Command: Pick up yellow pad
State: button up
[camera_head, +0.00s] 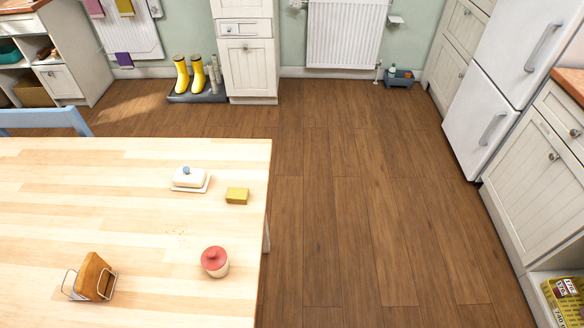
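My gripper is not in this view.
A wire holder with a brown board or bread slice (93,277) stands at the table's front left. Some crumbs lie mid-table. A blue chair (48,120) is behind the table. Open wooden floor (350,210) lies to the right, bounded by white cabinets (540,170) and a fridge (505,75).

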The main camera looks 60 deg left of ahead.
aim_at(235, 195)
jog(key=z, duration=0.05)
jog(key=i, duration=0.75)
jog(key=u, duration=4.45)
jog(key=i, duration=0.5)
